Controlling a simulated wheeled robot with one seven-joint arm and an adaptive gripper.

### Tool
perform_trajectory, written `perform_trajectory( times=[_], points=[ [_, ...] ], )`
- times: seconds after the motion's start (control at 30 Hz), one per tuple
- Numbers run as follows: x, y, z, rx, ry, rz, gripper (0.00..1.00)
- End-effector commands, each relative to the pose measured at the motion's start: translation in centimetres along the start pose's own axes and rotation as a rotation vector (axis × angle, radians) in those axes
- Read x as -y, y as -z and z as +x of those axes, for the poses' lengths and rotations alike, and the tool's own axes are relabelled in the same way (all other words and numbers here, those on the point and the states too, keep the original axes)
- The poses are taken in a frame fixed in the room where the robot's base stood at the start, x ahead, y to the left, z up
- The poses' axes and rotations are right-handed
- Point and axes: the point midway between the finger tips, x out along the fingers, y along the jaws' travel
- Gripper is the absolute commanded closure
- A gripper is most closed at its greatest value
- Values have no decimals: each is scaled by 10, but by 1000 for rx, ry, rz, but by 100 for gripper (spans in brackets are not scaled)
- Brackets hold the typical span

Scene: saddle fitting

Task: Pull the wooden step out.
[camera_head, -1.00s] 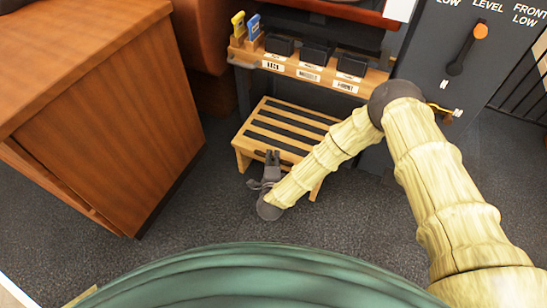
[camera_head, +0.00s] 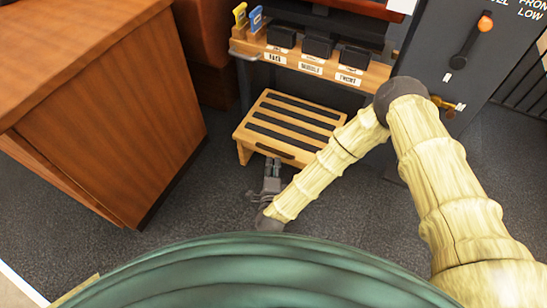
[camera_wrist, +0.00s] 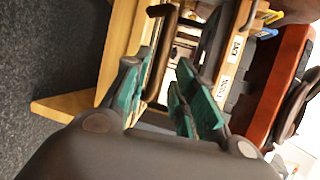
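The wooden step (camera_head: 261,133) stands on the carpet below a wooden shelf, with light slats, dark strips and a dark handle on its front edge. In the wrist view its pale wood (camera_wrist: 118,50) lies ahead, and the dark handle bar (camera_wrist: 160,55) shows between the fingers. My gripper (camera_head: 272,163) is in front of the step's front edge. In the wrist view my gripper (camera_wrist: 165,90) is open, its teal pads apart with nothing held. The bar appears beyond the fingertips; the exact gap is unclear. My forearm hides the step's right front part.
The shelf (camera_head: 310,68) above the step holds several dark bins with labels. A wooden cabinet (camera_head: 110,110) stands at left. A dark control panel (camera_head: 460,45) with levers is at right. Carpet (camera_head: 200,205) is clear between cabinet and step.

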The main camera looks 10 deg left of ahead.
Motion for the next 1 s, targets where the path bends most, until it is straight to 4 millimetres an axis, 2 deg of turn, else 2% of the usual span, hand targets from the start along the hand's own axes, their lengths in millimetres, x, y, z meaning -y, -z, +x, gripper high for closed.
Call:
perform_trajectory(
  times=[0.1,0.3,1.0],
  points=[
    [0,0,-18,1,-1,0,74],
    [0,0,-34,0,0,1,74],
    [-2,3,-38,8,-13,-19,74]
  ],
)
